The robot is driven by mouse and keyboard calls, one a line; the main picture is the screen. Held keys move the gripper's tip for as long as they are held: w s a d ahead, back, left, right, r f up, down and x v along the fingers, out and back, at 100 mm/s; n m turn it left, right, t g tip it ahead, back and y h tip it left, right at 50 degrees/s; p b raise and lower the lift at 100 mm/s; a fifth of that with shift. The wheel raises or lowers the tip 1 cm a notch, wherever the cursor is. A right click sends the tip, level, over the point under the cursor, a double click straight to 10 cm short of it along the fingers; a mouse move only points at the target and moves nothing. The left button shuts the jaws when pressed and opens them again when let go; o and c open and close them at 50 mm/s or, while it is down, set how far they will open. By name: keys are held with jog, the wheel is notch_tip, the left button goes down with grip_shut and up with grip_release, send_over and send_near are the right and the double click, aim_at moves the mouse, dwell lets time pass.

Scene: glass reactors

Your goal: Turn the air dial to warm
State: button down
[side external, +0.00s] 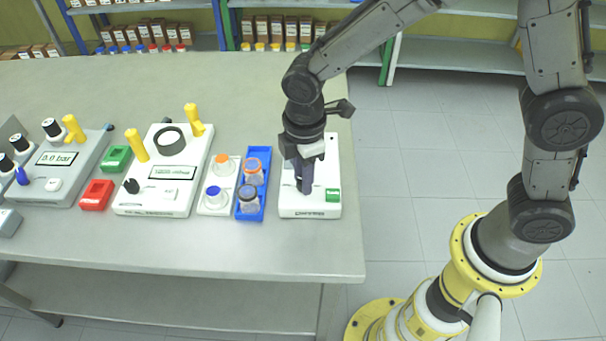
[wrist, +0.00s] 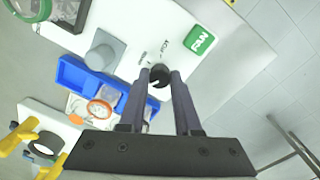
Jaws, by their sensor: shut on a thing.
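The white air unit (side external: 322,208) stands near the table's right end, with a green button (side external: 333,195) at its front right corner. In the wrist view the button reads FAN (wrist: 199,40). The black air dial (wrist: 158,75) sits on the unit's white face (wrist: 160,22), with small printed labels beside it that are too small to read surely. My gripper (side external: 305,189) points down onto the unit. In the wrist view its two fingers (wrist: 159,79) are shut on the dial, one on each side. In the side view the fingers hide the dial.
Further left are a white device with yellow handles (side external: 148,200), red (side external: 96,195) and green (side external: 115,159) blocks, and a grey pressure device (side external: 80,170). The table front is clear.

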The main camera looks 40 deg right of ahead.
jog(key=shift+m, duration=0.4)
jog(key=m, duration=0.5)
jog(key=shift+m, duration=0.3)
jog(key=m, duration=0.5)
jog(key=shift+w+m, duration=0.1)
jog(key=shift+m, duration=0.2)
jog(key=c, duration=0.6)
grip_release()
notch_tip(320, 180, up, 14)
jog(key=shift+a, duration=0.3)
